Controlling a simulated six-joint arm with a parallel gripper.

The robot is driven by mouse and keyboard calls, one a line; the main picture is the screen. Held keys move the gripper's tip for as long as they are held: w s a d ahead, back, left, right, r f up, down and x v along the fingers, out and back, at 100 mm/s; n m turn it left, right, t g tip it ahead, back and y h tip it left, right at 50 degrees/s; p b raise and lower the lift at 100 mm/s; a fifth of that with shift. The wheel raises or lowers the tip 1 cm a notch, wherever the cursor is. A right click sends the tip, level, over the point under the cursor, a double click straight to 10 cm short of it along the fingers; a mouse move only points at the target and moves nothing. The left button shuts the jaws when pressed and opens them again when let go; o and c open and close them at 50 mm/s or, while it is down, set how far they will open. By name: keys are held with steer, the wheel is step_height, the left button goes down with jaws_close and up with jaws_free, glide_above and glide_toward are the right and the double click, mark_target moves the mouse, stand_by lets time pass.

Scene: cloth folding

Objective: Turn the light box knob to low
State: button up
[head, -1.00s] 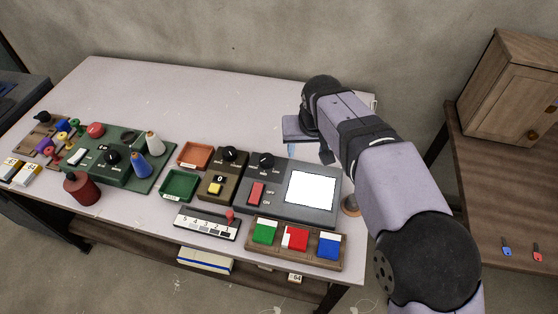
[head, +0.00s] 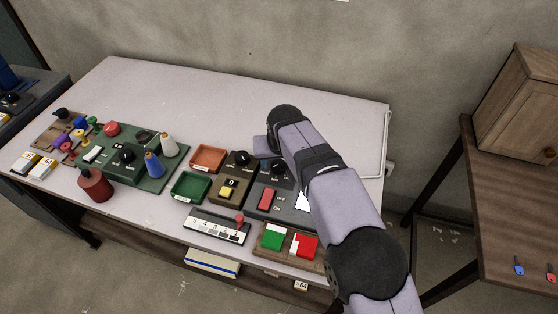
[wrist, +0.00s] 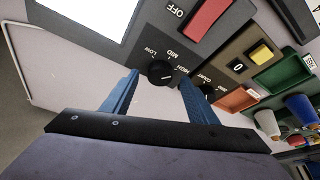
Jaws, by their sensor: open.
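The grey light box (head: 287,212) sits at the front right of the table, with a red switch (head: 265,199) and a bright white panel largely covered by my arm. Its black knob (head: 278,168) stands behind the switch. In the wrist view, the knob (wrist: 162,73) has LOW, MID and HIGH labels around it, and its white mark appears to point to the HIGH side. My gripper (wrist: 159,77) is open, with one blue finger on each side of the knob in that view. Contact cannot be told.
A box with a black knob and yellow button (head: 228,191) stands left of the light box. An orange tray (head: 208,158) and green tray (head: 190,187) lie beyond it. The table's back is clear.

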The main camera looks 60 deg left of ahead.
steer(key=shift+x, duration=0.95)
steer(key=c, duration=1.1)
steer(key=shift+o, duration=0.2)
steer(key=shift+r+n+p, duration=0.15)
steer(key=shift+n+p, duration=0.15)
steer(key=shift+p, duration=0.05)
steer(key=n+g+p, duration=0.1)
steer(key=n, duration=0.1)
steer(key=shift+w+n, duration=0.15)
steer(key=shift+n, duration=0.25)
steer(key=n+g+p, duration=0.1)
steer(key=n, duration=0.1)
steer(key=n+g+p, duration=0.1)
steer(key=n, duration=0.2)
steer(key=shift+w+p, duration=0.2)
steer(key=shift+p, duration=0.2)
steer(key=shift+n+g, duration=0.3)
steer(key=shift+n, duration=0.1)
